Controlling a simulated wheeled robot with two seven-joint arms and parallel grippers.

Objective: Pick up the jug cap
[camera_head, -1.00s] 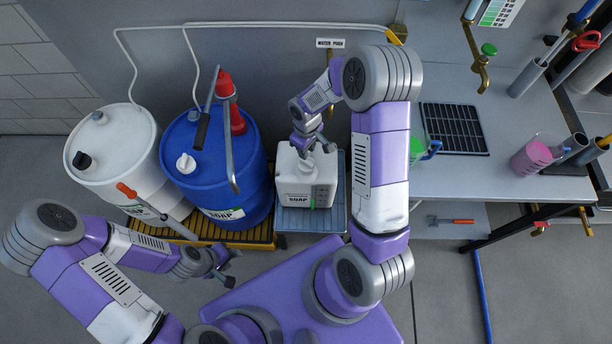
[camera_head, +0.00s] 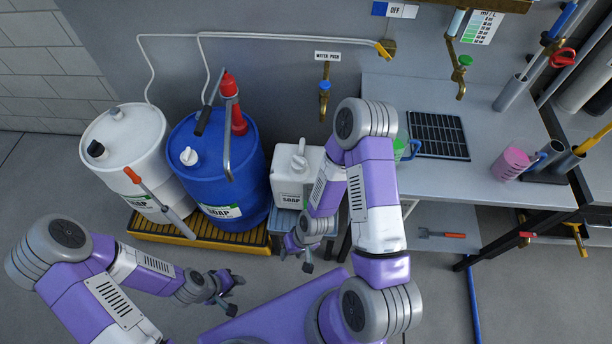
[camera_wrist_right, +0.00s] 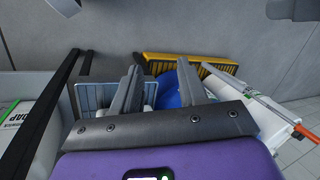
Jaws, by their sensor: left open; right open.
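The white soap jug (camera_head: 290,188) stands upright on a small blue-grey tray stand beside the blue drum. A white upright piece (camera_head: 300,150) shows on its top; I cannot tell whether it is the jug cap or the neck or handle. No separate cap is clear in either view. My right gripper (camera_head: 296,262) hangs in front of and below the jug, apart from it. In the right wrist view its two fingers (camera_wrist_right: 161,68) are spread with nothing held visible between them. My left gripper (camera_head: 233,294) is open and empty over the floor, front left of the jug.
The blue drum (camera_head: 205,150) and white drum (camera_head: 120,150) stand on a yellow-edged pallet (camera_head: 190,238) left of the jug. A water tap (camera_head: 324,98) is on the wall behind. The workbench (camera_head: 440,178) is at right, with a pink jug (camera_head: 511,163).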

